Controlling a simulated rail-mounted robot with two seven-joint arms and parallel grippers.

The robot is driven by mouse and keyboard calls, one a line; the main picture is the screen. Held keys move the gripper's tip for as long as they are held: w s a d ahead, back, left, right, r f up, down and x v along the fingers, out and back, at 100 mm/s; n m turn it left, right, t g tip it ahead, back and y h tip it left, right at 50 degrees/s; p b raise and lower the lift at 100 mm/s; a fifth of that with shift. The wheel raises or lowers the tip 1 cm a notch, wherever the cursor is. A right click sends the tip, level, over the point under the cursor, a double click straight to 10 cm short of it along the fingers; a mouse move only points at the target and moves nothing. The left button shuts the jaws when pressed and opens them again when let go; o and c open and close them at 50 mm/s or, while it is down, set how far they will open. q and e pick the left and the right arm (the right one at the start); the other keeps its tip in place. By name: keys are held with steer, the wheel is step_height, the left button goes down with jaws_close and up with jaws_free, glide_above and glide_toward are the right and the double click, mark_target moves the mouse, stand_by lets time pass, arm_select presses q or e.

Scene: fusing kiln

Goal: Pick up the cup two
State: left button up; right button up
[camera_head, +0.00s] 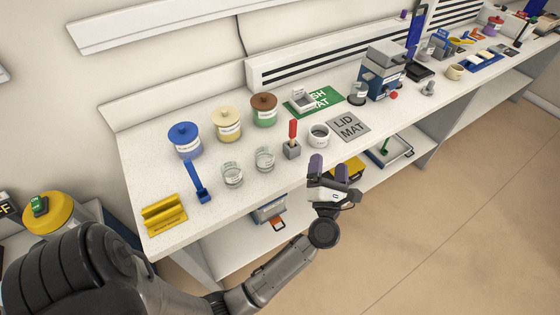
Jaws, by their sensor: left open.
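Two clear glass cups stand upright on the white bench, a left one (232,174) and a right one (265,159). Each seems to bear a small label, too small to read, so I cannot tell which is cup two. My left gripper (336,168) is open and empty, with purple fingertips. It shows at the bench's front edge, to the right of both cups and apart from them. My right gripper is not in view.
A grey block with a red-handled tool (292,147) and a white mug (319,136) stand right of the cups. Lidded jars (228,126) stand behind. The lid mat (349,126) is bare.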

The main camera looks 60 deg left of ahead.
arm_select(q)
steer(key=s+a+f+n+g+y, duration=0.2)
steer(key=s+a+f+n+g, duration=0.1)
steer(key=n+g, duration=1.1)
steer(key=n, duration=0.1)
glide_toward(269, 158)
steer(key=shift+h, duration=0.4)
steer(key=a, duration=0.5)
steer(key=a+r, duration=0.1)
steer(key=a, duration=0.1)
steer(key=shift+w+a, duration=0.1)
steer(key=shift+a, duration=0.1)
steer(key=shift+a+f+p, duration=0.1)
steer(key=shift+a+p, duration=0.1)
steer(key=shift+a, duration=1.1)
steer(key=shift+a+f+p, duration=0.15)
steer(key=shift+a, duration=1.2)
steer(key=c, duration=1)
